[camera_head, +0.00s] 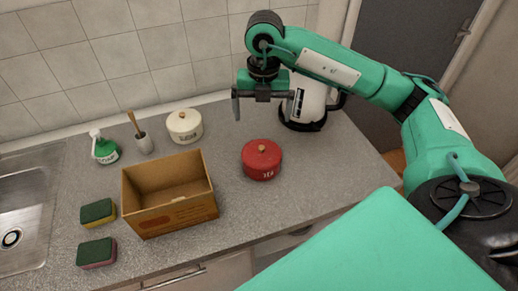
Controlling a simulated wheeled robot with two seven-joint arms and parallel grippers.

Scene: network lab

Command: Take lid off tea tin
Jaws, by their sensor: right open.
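A red tin (261,164) with a red lid and a small light-brown knob stands upright on the grey counter, right of the cardboard box. Its lid is on. Some lettering shows on its front. A cream tin (184,127) with a brown knob stands further back, behind the box, also lidded. My left gripper is not in view.
An open cardboard box (170,213) stands left of the red tin. Two sponges (97,212) lie by the sink (22,225). A green bottle (105,149) and a brush in a holder (144,141) stand at the back. A white kettle (307,103) stands close beside my right gripper.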

